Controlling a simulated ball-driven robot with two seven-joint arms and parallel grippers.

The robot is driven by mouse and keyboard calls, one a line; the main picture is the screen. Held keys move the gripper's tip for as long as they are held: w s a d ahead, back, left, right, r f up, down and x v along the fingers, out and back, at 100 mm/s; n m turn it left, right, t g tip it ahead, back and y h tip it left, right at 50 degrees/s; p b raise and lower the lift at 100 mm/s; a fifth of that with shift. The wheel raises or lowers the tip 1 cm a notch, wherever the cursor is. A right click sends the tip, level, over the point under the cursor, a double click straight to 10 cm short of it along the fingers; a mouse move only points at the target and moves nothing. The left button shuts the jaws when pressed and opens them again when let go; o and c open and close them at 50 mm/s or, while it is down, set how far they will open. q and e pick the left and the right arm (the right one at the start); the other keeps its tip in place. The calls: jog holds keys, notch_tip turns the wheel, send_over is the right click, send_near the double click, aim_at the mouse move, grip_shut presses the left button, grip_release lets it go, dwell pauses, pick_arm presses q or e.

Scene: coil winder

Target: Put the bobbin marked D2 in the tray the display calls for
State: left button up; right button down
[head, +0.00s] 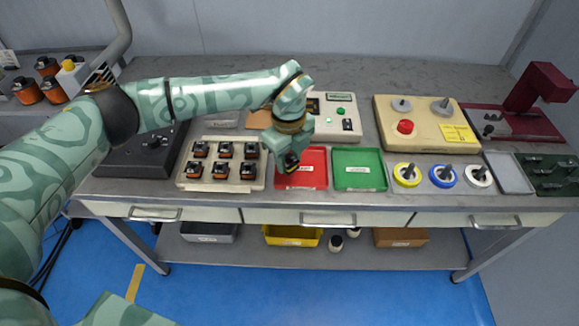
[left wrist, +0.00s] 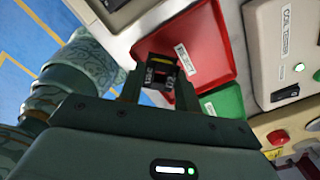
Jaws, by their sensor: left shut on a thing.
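My left gripper (head: 291,165) is shut on a small dark bobbin with orange-brown and yellow parts. The green tray (head: 359,165) lies just right of the red one. The tester's display (head: 341,96) is too small to read. My right gripper is not in view.
A cream rack (head: 218,187) with several bobbins stands left of the red tray. A dark box (head: 140,158) is farther left. A beige unit with a red button (head: 405,127) and wire spools (head: 443,176) stand to the right. The green tray looks empty.

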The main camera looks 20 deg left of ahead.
aim_at(289, 166)
pick_arm(q)
notch_tip(289, 166, down, 4)
jog(key=shift+w+r+b, duration=0.15)
jog(key=shift+b, duration=0.4)
jog(key=shift+r, duration=0.15)
jog(key=o, duration=0.8)
jog(key=shift+c, duration=0.2)
notch_tip(289, 166, up, 12)
jog(key=p, duration=0.3)
